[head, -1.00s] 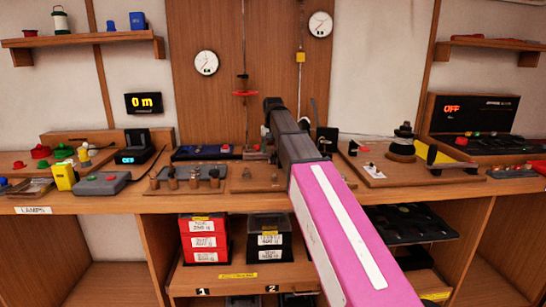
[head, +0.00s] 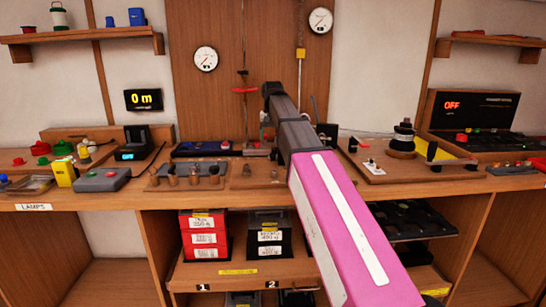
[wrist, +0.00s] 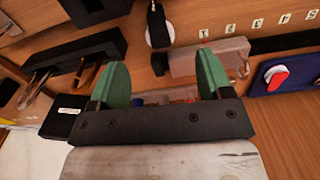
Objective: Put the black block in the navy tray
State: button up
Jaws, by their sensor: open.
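A dark upright block (head: 327,137), which looks like the black block, stands on the bench just right of my arm in the head view. A black piece with a white label (wrist: 62,118) shows at the left in the wrist view; I cannot tell if it is the same thing. The navy tray (head: 183,153) lies on the bench left of my arm, and it looks like the navy slab at the right edge of the wrist view (wrist: 300,83). My gripper (wrist: 161,65) has its green fingers spread, with nothing held between them. In the head view my arm mostly hides it.
A row of small knobs on a grey plate (head: 190,178) sits left of my arm. A long black bar (wrist: 75,52) lies left of my fingers. Stacked boxes (head: 204,235) stand under the bench.

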aim_at(273, 156)
notch_tip(273, 156, down, 8)
jog(key=shift+s+d+f, duration=0.1)
jog(key=shift+d+f, duration=0.05)
jog(key=shift+f, duration=0.1)
jog(key=shift+c, duration=0.3)
jog(key=c, duration=1.1)
jog(key=shift+o, duration=0.2)
jog(key=shift+r, duration=0.1)
